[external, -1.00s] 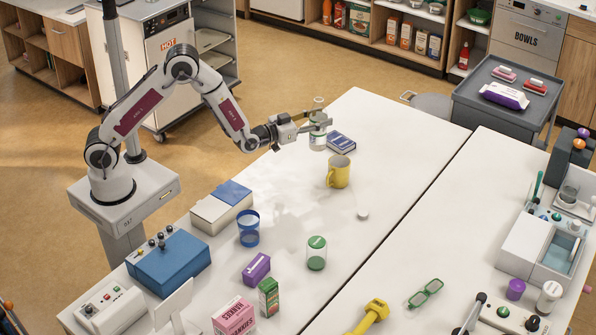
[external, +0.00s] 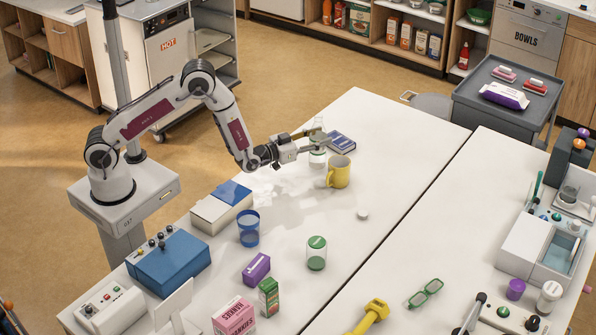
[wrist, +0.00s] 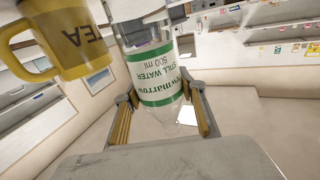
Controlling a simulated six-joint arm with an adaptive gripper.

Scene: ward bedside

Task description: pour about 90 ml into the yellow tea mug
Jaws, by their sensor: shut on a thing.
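A clear water bottle (external: 317,158) with a white and green label is held by my gripper (external: 303,146), upright just behind and left of the yellow mug. In the wrist view, the bottle (wrist: 158,72) sits between both fingers (wrist: 163,118), and its label reads still water, 500 ml. I cannot tell whether its base touches the table. The yellow tea mug (external: 338,173) stands upright on the table, close to the bottle; it also shows in the wrist view (wrist: 68,40). The mug's contents and the water level are not clear.
A dark blue box (external: 341,143) lies behind the mug. A small white disc, perhaps a cap (external: 362,214), lies in front of it. A blue cup (external: 248,230) and a green-lidded jar (external: 316,254) stand nearer. The white table (external: 400,150) is clear to the right.

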